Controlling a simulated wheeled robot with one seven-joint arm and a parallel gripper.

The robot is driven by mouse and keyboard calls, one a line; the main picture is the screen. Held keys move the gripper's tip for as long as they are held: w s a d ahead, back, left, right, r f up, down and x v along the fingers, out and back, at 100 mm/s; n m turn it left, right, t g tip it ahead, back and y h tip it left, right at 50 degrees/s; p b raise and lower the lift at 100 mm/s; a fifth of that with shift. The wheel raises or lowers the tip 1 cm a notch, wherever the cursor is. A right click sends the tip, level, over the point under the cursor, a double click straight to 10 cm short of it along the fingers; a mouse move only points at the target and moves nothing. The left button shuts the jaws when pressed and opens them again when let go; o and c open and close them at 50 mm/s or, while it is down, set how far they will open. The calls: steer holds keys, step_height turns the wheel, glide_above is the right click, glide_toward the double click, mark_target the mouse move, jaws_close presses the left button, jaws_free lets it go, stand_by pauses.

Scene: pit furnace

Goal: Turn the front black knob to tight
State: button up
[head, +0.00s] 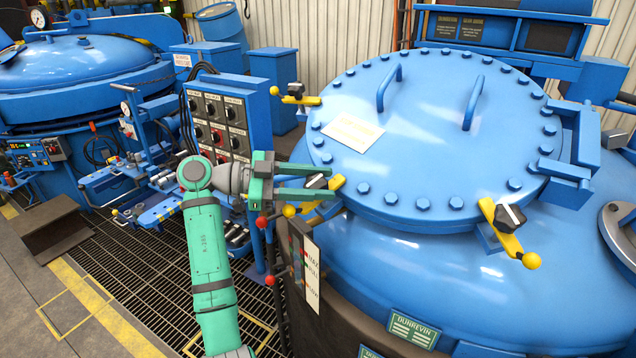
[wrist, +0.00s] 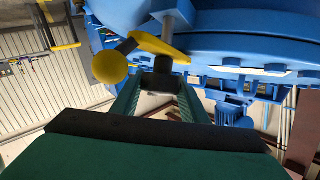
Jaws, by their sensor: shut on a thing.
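My gripper (head: 338,182) reaches in from the left at the lid's near-left edge. Its green fingers are shut on a black knob (head: 316,182) with a pale mark, on a yellow clamp arm (head: 336,183) with a yellow ball end. The fingers partly hide this knob. In the wrist view my fingertips (wrist: 164,82) close around a dark piece below the yellow arm (wrist: 160,46), with the yellow ball (wrist: 110,67) to the left. Another black knob (head: 510,217) sits on a yellow arm at the lid's front right, apart from my gripper. A third (head: 295,89) is at the back left.
The blue bolted lid (head: 440,150) has two raised handles. A control panel (head: 218,126) with several knobs stands behind my gripper. Red-ended levers (head: 262,222) and a label plate (head: 308,268) are close below it. Grating floor (head: 140,275) lies to the left.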

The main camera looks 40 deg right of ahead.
steer(key=shift+f, duration=0.1)
stand_by(0.3)
steer(key=o, duration=1.1)
steer(key=shift+c, duration=0.2)
steer(key=v, duration=1)
steer(key=shift+w+a, duration=0.2)
steer(key=shift+a, duration=0.15)
